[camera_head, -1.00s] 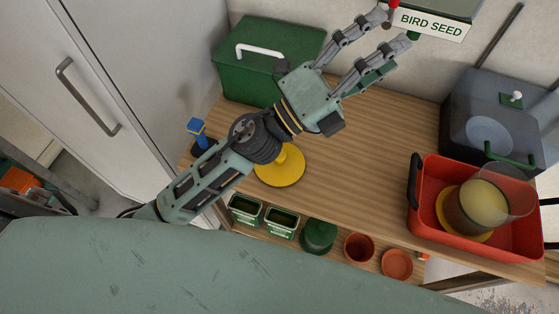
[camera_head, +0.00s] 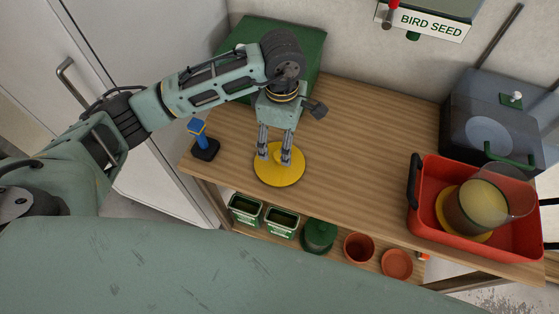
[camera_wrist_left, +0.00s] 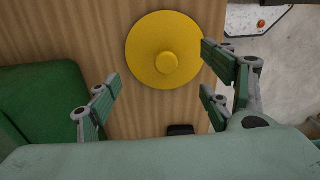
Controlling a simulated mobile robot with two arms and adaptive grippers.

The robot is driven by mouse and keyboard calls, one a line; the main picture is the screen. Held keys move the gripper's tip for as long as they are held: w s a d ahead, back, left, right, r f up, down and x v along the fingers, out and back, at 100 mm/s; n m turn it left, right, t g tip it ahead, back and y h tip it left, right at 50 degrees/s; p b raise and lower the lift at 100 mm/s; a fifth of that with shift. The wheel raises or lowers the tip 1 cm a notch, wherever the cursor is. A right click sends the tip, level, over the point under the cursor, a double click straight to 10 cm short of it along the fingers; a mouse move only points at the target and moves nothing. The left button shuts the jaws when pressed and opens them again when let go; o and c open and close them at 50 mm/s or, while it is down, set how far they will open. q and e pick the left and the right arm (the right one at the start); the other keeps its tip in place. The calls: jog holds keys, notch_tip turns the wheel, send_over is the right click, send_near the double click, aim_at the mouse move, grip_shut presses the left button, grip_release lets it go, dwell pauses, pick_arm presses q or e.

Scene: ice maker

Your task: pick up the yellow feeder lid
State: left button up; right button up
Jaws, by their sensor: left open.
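The yellow feeder lid (camera_head: 279,174) is a round disc with a knob, lying on the wooden worktop near its front left edge. In the left wrist view the lid (camera_wrist_left: 151,49) shows whole, its knob facing up. My left gripper (camera_head: 274,160) points down over the lid, its fingertips overlapping it in the head view. In the left wrist view the left gripper (camera_wrist_left: 164,88) is open, with its fingers spread apart and nothing between them; the lid lies ahead of them. I cannot tell the exact height above the lid. My right gripper is not in view.
A green box (camera_head: 310,66) stands behind my left gripper. A blue-topped object on a black base (camera_head: 204,149) stands left of the lid. A red tray (camera_head: 510,240) holds a clear container at the right. Pots and tins sit below the worktop. The middle of the worktop (camera_head: 370,150) is clear.

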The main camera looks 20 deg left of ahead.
aim_at(280, 154)
pick_arm(q)
jog(key=f+p, duration=0.1)
jog(key=f, duration=0.3)
jog(key=f+p, duration=0.1)
jog(key=f, duration=0.1)
jog(key=shift+s+a+f+p, duration=0.1)
jog(key=shift+s+f+p, duration=0.05)
jog(key=shift+s+p, duration=0.2)
jog(key=shift+f, duration=0.7)
jog(key=shift+w, duration=0.1)
jog(key=shift+c, duration=0.5)
jog(key=c, duration=1.1)
jog(key=shift+o, duration=0.2)
jog(key=shift+r, duration=0.1)
